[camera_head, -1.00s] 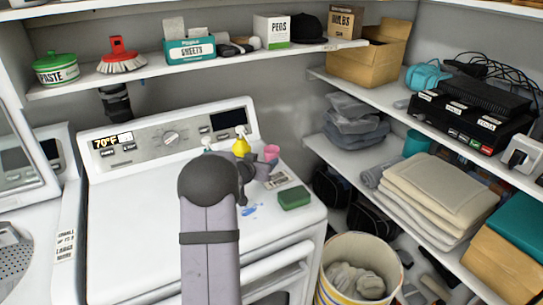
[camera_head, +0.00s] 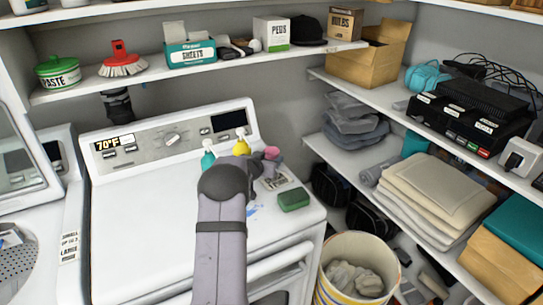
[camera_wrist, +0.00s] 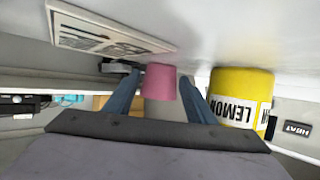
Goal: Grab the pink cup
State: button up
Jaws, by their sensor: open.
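The pink cup (camera_head: 272,153) stands on top of the white machine near its back right, partly hidden behind my gripper (camera_head: 264,168). In the wrist view, which looks upside down, the pink cup (camera_wrist: 158,80) shows between the two blue-grey fingers of my gripper (camera_wrist: 160,84). The fingers are apart, one on each side of the cup, with a visible gap to it. How deep the cup sits between them is hard to tell.
A yellow bottle (camera_head: 241,144) labelled LEMON stands close beside my gripper; it also shows in the wrist view (camera_wrist: 238,90). A teal bottle (camera_head: 208,158) is left of it. A green sponge (camera_head: 293,199) lies in front to the right. A shelf (camera_head: 130,85) runs above the back.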

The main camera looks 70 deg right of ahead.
aim_at(280, 176)
jog(key=shift+d+f, duration=0.1)
jog(key=shift+d, duration=0.15)
jog(key=c, duration=0.7)
jog(key=shift+c, duration=0.2)
jog(key=shift+r, duration=0.5)
jog(key=shift+s+a+b, duration=0.55)
jog(key=shift+s+b, duration=0.05)
jog(key=shift+b, duration=0.15)
jog(key=s+a+b, duration=0.3)
jog(key=s+a, duration=0.1)
jog(key=shift+s+a, duration=0.2)
notch_tip(280, 176, up, 14)
jog(key=p, duration=0.5)
